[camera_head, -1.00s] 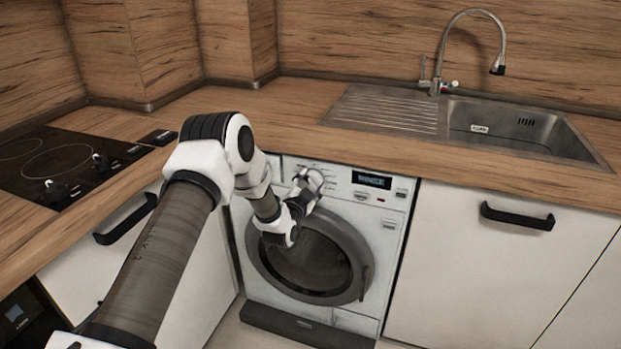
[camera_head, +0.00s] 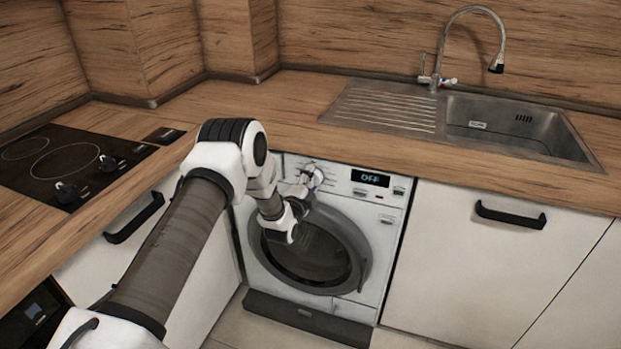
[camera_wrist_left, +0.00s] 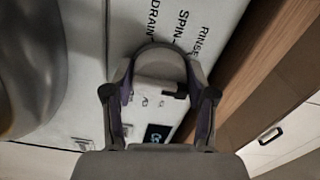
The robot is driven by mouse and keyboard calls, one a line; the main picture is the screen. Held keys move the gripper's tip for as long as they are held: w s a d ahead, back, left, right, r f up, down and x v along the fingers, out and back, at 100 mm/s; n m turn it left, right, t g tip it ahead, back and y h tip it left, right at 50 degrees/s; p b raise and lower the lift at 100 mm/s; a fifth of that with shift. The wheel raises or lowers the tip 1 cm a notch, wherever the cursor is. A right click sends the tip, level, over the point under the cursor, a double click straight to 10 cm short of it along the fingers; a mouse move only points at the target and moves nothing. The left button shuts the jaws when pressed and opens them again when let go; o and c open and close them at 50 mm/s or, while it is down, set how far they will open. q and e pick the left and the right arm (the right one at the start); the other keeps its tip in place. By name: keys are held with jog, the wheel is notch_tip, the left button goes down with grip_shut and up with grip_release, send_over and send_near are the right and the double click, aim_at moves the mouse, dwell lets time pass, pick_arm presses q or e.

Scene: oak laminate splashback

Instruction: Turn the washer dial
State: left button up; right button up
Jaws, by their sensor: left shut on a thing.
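The white washer (camera_head: 381,235) stands under the counter, with a dark round door and a display (camera_head: 370,179) reading OFF. My left gripper (camera_head: 309,178) reaches the control panel at the upper left of the washer, left of the display, and mostly hides the dial in the head view. In the left wrist view the round grey dial (camera_wrist_left: 160,51) sits between the two fingers of my left gripper (camera_wrist_left: 160,80), which is shut on it. The labels DRAIN, SPIN and RINSE show on the panel beside the dial. My right gripper is not in view.
A wooden counter (camera_head: 290,113) runs above the washer, with a steel sink (camera_head: 520,130) at right and a black hob (camera_head: 65,165) at left. White cabinet fronts with black handles (camera_head: 511,215) flank the washer. Floor shows below it.

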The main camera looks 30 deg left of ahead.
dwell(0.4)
pick_arm(q)
jog(key=o, duration=1.2)
jog(key=shift+c, duration=0.2)
jog(key=v, duration=1.2)
jog(key=shift+f, duration=0.1)
